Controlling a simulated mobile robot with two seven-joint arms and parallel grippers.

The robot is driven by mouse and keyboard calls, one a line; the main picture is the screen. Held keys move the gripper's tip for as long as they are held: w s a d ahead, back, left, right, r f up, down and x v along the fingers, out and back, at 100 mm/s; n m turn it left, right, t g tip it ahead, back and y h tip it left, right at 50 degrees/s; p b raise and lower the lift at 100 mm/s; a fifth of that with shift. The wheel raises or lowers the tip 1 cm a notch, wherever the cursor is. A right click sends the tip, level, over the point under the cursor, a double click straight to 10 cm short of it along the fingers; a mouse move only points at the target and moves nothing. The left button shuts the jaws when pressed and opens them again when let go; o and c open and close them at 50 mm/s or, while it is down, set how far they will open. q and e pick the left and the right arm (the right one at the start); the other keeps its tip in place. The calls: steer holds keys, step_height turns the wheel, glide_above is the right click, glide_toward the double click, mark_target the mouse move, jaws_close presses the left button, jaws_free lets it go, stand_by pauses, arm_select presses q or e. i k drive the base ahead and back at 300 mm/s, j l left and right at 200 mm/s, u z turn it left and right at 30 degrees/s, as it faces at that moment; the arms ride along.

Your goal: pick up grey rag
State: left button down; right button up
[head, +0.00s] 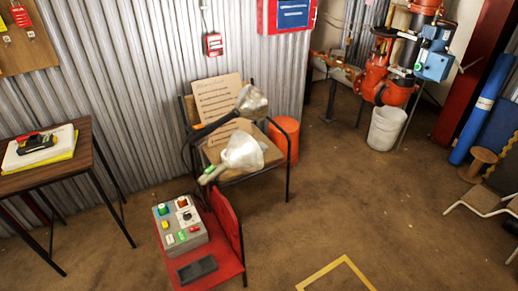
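A dark grey, flat, rectangular thing (197,270) lies at the front of the red chair's seat, in front of a grey control box. It may be the folded grey rag, but I cannot tell its material at this size. No other grey cloth is clearly visible. Neither of my grippers shows in the head view.
The grey control box (180,226) with coloured buttons stands on the red chair (226,270). A dark table (88,160) stands left. A white bucket (386,128) stands back right. The floor (370,215) is largely clear centre right.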

mark_target(262, 146)
steer(key=i+l+u, duration=0.15)
steer(key=u, duration=0.95)
steer(key=i+l+u, duration=0.1)
steer(key=l+u, duration=0.25)
steer(key=l, duration=0.15)
steer(key=l+u, duration=0.35)
steer(key=l, duration=0.15)
steer(key=l+u, duration=0.2)
steer(key=l, duration=0.35)
steer(key=k+l+u, duration=0.15)
steer(key=l, duration=0.9)
steer(key=k+l+u, duration=0.1)
steer(key=l, duration=0.45)
steer(key=k+l+u, duration=0.1)
steer(key=l, duration=0.45)
steer(key=k+l, duration=0.15)
steer(key=l, duration=1.7)
steer(key=i+l, duration=0.15)
steer(key=l, duration=0.15)
steer(key=i+l, duration=0.2)
steer(key=l, duration=0.15)
steer(key=i+l, duration=0.15)
steer(key=l, duration=0.15)
steer(key=i+l, duration=0.2)
steer(key=l, duration=0.15)
